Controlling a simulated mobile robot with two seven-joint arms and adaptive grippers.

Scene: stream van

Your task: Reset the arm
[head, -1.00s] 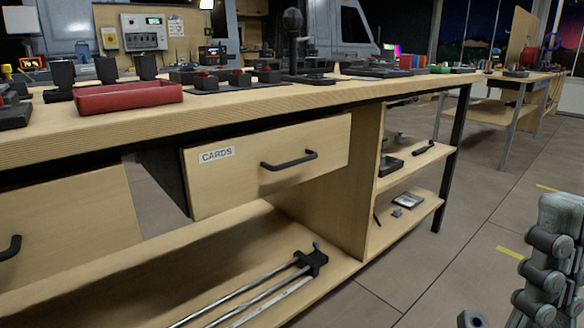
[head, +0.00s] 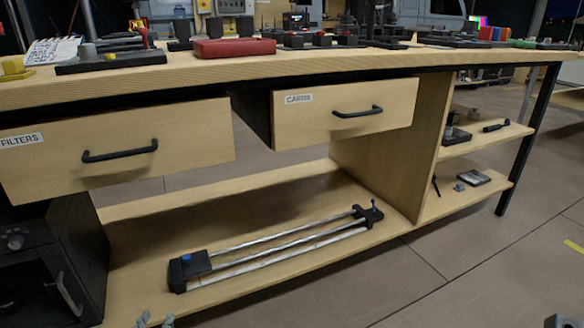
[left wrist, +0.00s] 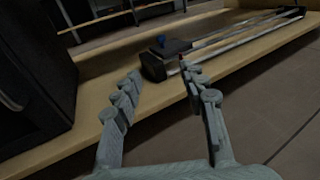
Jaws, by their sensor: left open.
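My left gripper (head: 155,322) just enters the bottom edge of the head view, with only its fingertips showing. In the left wrist view the left gripper (left wrist: 161,72) has its two grey fingers spread apart with nothing between them. It points toward the lower shelf and the near end of a rail slider. A small grey piece at the bottom right of the head view looks like the tip of my right gripper (head: 562,321); the rest is out of frame.
The slider (head: 275,248) lies on the lower shelf (head: 125,255). The FILTERS drawer (head: 60,165) and CARDS drawer (head: 310,125) stick out under the bench. A black cabinet (head: 80,245) stands at left. A red tray (head: 235,48) sits on the benchtop. Floor at right is clear.

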